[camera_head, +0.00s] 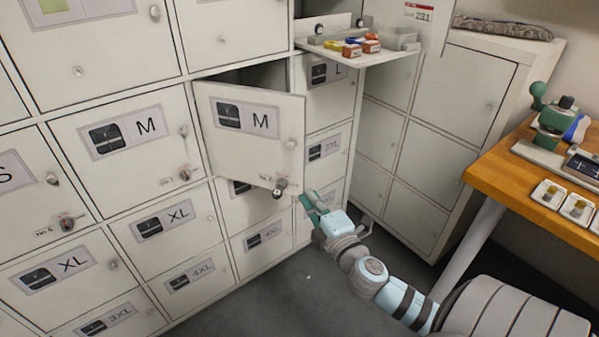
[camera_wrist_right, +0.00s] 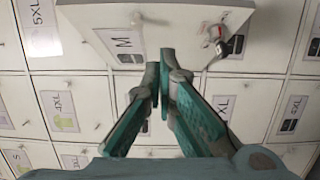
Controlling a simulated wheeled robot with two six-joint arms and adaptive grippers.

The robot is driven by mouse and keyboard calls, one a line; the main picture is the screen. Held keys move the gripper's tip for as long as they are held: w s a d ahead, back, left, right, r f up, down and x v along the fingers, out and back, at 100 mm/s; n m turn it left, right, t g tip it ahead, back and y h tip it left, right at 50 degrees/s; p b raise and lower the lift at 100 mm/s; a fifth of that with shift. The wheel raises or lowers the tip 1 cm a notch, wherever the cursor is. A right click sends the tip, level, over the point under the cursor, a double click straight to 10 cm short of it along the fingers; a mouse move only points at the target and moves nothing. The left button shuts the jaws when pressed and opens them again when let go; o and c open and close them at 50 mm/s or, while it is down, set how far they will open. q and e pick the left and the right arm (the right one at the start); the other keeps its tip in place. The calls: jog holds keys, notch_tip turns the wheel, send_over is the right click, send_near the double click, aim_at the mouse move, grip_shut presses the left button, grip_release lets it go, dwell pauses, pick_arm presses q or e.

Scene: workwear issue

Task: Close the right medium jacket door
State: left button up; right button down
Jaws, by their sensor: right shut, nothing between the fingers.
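The right medium jacket door (camera_head: 250,152), a light grey locker door with an "M" label, stands partly open in the head view. A dark gap shows above it into its compartment (camera_head: 262,75). A lock with a key (camera_head: 279,187) sits at its lower right corner. My right gripper (camera_head: 312,201) is shut and empty, just right of and below that corner. In the right wrist view a pale door panel (camera_wrist_right: 170,28) spans the top, and my shut fingertips (camera_wrist_right: 163,62) are near its lower edge; I cannot tell whether they touch. My left gripper is not in view.
Another "M" door (camera_head: 130,165) to the left is shut, as are the "XL" doors below. A fold-down shelf (camera_head: 375,58) with small coloured boxes juts out above right. A wooden table (camera_head: 500,185) stands at the right. Grey floor (camera_head: 290,290) lies free below.

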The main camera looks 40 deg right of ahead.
send_near(293, 155)
jog(key=w+a, duration=0.2)
jog(key=w, duration=0.1)
jog(key=shift+w+d, duration=0.4)
jog(key=shift+d, duration=0.35)
jog(key=shift+w+d, duration=0.45)
jog(key=shift+d, duration=0.35)
